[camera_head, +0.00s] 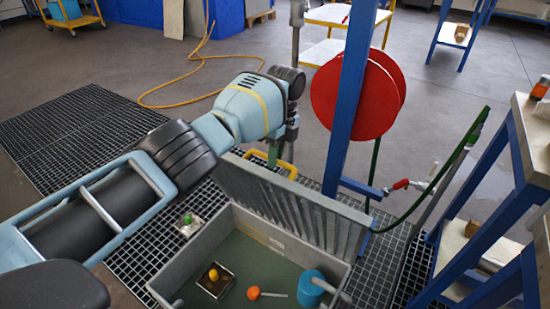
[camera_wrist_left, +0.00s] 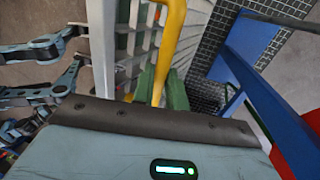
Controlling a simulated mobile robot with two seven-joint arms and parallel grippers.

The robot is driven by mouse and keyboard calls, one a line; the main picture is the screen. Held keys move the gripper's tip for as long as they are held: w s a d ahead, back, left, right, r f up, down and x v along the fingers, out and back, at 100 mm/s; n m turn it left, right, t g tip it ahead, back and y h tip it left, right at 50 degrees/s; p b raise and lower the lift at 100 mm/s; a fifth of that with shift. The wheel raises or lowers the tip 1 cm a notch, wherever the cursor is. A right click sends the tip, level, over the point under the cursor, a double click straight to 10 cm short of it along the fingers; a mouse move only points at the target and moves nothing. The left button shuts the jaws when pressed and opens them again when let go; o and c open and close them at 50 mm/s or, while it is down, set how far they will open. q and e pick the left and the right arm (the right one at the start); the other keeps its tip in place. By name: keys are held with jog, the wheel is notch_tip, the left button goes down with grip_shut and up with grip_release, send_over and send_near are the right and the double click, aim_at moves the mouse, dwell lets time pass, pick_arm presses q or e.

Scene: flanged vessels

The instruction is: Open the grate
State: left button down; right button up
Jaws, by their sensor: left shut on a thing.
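The grate (camera_head: 290,207) is a grey slotted panel. It stands steeply raised along the far side of a sunken grey pit (camera_head: 178,271), and the pit is open below it. A yellow handle (camera_head: 289,169) is at the grate's top edge. My left gripper (camera_head: 273,156) is at that handle, its green fingers partly hidden by the wrist. In the left wrist view the green fingers (camera_wrist_left: 162,88) are shut around the yellow bar (camera_wrist_left: 170,42). My right gripper is not in view.
In the pit are a blue cylinder (camera_head: 311,288), an orange-ended rod (camera_head: 254,292) and a small box with a yellow knob (camera_head: 214,275). A blue post with a red reel (camera_head: 345,95) stands behind the grate. A blue-framed bench is at the right.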

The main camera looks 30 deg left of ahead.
pick_arm(q)
jog(key=shift+d+f, duration=0.15)
jog(key=shift+f, duration=0.25)
